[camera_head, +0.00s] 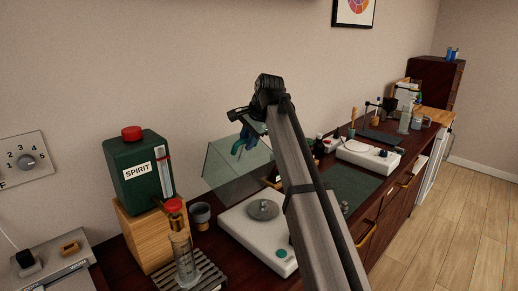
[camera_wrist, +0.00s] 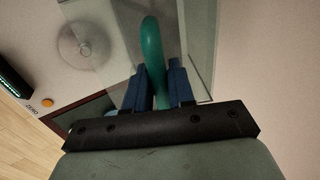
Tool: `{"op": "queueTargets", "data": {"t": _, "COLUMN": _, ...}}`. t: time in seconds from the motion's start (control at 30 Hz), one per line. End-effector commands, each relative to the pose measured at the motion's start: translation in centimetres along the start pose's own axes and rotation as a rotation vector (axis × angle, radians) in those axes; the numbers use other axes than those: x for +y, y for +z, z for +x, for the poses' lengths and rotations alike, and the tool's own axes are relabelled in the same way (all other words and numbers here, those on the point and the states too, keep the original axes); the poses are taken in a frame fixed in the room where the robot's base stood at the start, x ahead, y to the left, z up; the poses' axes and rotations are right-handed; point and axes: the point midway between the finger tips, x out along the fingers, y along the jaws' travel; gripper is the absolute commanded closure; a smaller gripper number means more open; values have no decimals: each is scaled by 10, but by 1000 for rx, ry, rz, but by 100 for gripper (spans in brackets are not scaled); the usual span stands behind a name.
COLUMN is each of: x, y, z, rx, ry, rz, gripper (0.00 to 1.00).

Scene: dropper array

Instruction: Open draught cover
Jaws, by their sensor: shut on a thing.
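The draught cover (camera_head: 222,172) is a clear, greenish see-through box behind the white balance (camera_head: 245,240) in the head view. It is tilted up and back towards the wall, and the round metal pan (camera_head: 262,209) is uncovered. My gripper (camera_head: 243,140) is at the top of the cover, its blue fingers shut on the green handle. In the wrist view, the curved green handle (camera_wrist: 152,48) stands between the blue fingers (camera_wrist: 154,86), with clear panels of the cover (camera_wrist: 198,35) beside it. My arm hides part of the balance's right side.
A second white device (camera_head: 365,155) stands farther right. The wall is close behind the cover.

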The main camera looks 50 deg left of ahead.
Motion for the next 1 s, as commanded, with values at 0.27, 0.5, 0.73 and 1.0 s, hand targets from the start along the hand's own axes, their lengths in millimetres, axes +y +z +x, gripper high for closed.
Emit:
{"op": "queueTargets", "data": {"t": 0.27, "x": -37, "y": -1, "z": 18, "rx": -2, "ry": 13, "rz": -2, "gripper": 100}}
{"op": "queueTargets", "data": {"t": 0.5, "x": -50, "y": 0, "z": 29, "rx": -2, "ry": 13, "rz": -2, "gripper": 100}}
{"op": "queueTargets", "data": {"t": 0.73, "x": -53, "y": 0, "z": 33, "rx": -2, "ry": 15, "rz": -1, "gripper": 100}}
{"op": "queueTargets", "data": {"t": 1.0, "x": -53, "y": 0, "z": 34, "rx": -3, "ry": 16, "rz": -1, "gripper": 100}}
